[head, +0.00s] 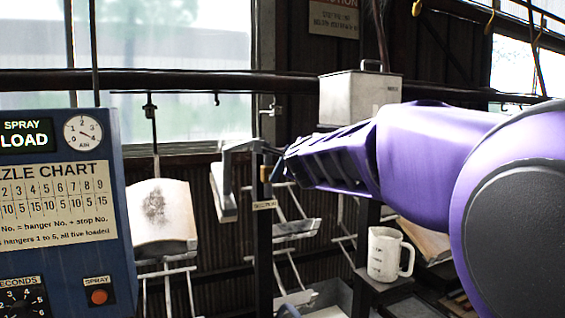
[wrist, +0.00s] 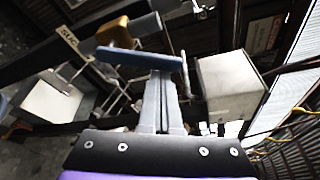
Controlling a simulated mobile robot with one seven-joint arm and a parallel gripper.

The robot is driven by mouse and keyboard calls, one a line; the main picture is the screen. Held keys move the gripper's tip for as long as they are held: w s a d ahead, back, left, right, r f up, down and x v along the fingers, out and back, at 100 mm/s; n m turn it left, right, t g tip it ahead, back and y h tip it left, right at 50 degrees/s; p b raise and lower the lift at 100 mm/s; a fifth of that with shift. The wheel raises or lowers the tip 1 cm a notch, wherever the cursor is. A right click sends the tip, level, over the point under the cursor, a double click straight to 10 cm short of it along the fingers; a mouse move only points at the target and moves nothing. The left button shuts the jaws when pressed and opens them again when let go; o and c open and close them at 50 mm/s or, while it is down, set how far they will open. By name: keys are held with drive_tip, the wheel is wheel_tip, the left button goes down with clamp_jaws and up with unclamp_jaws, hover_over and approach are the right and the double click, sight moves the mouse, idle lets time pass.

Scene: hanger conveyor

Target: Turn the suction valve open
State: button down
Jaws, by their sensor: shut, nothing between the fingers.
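The suction valve (head: 265,173) is a small brass body on a dark post, above a "SUCTION" label (head: 264,204). In the wrist view the brass body (wrist: 118,33) sits on a grey pipe (wrist: 146,24), with a blue lever (wrist: 140,59) lying across the picture below it. My gripper (head: 280,168) comes in from the right, close beside the valve. In the wrist view its grey fingers (wrist: 162,78) are together with nothing between them. Their tips are at the blue lever's right part; I cannot tell whether they touch it.
A blue control panel (head: 62,215) with a chart and gauge stands at the left. A grey metal box (head: 350,98) stands behind my arm. A white jug (head: 385,254) stands on a small shelf below it. A rail (head: 200,80) with hangers crosses behind.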

drive_tip(key=shift+s+a+r+n+t+b, duration=0.15)
drive_tip(key=shift+a+r+n+t+b, duration=0.2)
drive_tip(key=shift+n, duration=0.4)
drive_tip(key=shift+s+a+n+t+b, duration=0.1)
drive_tip(key=shift+a+n+t+b, duration=0.1)
drive_tip(key=shift+a+n+b, duration=0.45)
drive_tip(key=shift+s+a+r+n+t+b, duration=0.15)
drive_tip(key=shift+a+r+n+t, duration=0.1)
drive_tip(key=shift+n, duration=0.65)
